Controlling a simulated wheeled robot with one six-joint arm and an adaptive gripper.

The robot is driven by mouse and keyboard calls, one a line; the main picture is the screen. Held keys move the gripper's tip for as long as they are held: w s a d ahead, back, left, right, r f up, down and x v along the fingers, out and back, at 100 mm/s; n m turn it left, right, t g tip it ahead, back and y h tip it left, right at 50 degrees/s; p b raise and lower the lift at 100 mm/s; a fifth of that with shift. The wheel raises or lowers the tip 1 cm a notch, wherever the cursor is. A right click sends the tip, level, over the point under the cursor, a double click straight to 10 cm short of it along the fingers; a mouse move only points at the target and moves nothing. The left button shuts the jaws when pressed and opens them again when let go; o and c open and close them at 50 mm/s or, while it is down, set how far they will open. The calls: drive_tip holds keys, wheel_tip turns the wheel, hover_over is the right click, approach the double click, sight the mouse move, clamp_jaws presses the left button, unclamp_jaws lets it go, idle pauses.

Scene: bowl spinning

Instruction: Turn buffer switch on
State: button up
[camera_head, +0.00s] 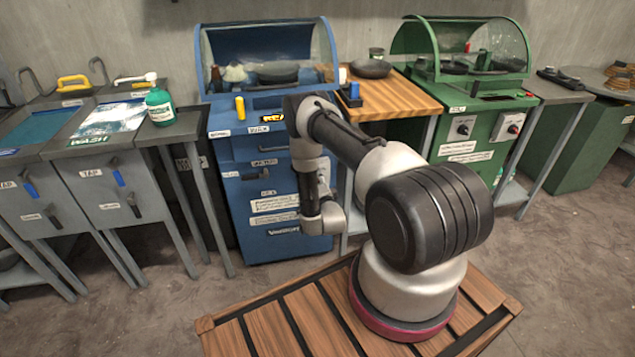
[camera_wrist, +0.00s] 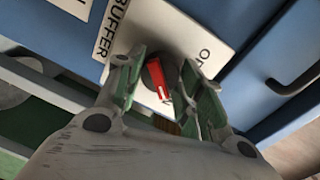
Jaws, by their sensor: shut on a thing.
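The buffer switch is a round dark knob with a red pointer (camera_wrist: 162,80) on a white plate in the wrist view. The plate (camera_wrist: 172,28) is on a blue panel and carries a BUFFER label (camera_wrist: 112,30) and partly covered letters beginning with O. My gripper (camera_wrist: 165,78) is shut on the switch, its green-lined fingers on either side of the knob. The red pointer points toward the bottom of the wrist picture. In the head view, the blue machine (camera_head: 268,165) stands behind my arm; the switch and the gripper's fingers are not clear there.
A dark handle (camera_wrist: 292,82) is on the blue panel at right in the wrist view. In the head view, a wooden table (camera_head: 400,98) and a green machine (camera_head: 480,125) are right of the blue machine. Grey cabinets (camera_head: 115,190) stand at left. The floor before them is clear.

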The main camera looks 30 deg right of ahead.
drive_tip(key=shift+m, duration=0.4)
drive_tip(key=o, duration=1)
drive_tip(key=v, duration=1.2)
